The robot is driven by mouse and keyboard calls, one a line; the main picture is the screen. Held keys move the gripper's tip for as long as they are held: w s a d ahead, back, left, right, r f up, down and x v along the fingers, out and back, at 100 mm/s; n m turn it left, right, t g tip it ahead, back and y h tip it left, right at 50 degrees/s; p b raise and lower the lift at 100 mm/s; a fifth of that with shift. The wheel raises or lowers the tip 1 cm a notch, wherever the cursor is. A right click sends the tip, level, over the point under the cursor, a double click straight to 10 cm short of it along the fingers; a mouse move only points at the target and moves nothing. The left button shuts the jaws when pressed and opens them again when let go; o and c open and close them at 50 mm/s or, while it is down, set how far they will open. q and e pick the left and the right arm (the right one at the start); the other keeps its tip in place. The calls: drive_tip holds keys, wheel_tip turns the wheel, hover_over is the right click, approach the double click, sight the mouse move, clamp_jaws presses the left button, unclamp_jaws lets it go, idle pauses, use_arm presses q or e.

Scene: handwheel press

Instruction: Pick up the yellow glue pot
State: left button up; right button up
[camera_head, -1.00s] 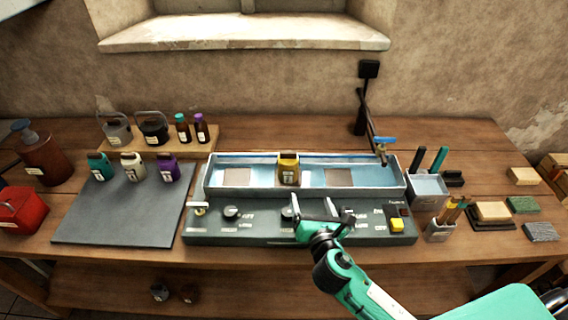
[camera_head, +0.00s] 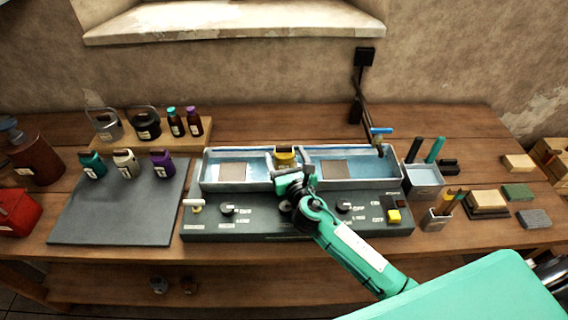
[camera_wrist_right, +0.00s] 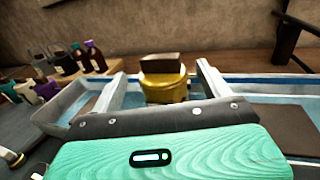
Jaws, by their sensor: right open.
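The yellow glue pot (camera_head: 286,158) stands in the middle of the blue-lined metal trough; its lower part is hidden behind my right gripper in the head view. In the right wrist view the yellow pot (camera_wrist_right: 164,80) with its dark lid stands upright between the two fingers. My right gripper (camera_head: 287,172) is open, with one finger on each side of the pot and apart from it as far as I can see. My left gripper is not in view.
The trough (camera_head: 232,187) sits behind a dark control panel (camera_head: 262,226) with knobs. A blue-handled tap (camera_head: 381,131) rises at its right. Teal, white and purple pots stand on the grey mat (camera_head: 115,215) at left. A tool holder (camera_head: 424,183) stands at right.

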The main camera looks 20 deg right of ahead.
sight(282, 146)
drive_tip(key=w, duration=0.2)
drive_tip(key=w+p, duration=0.1)
drive_tip(key=w, duration=0.2)
drive_tip(key=shift+d+f, duration=0.15)
drive_tip(key=shift+s, duration=0.1)
drive_tip(key=c, duration=1.4)
drive_tip(key=shift+c, duration=1.4)
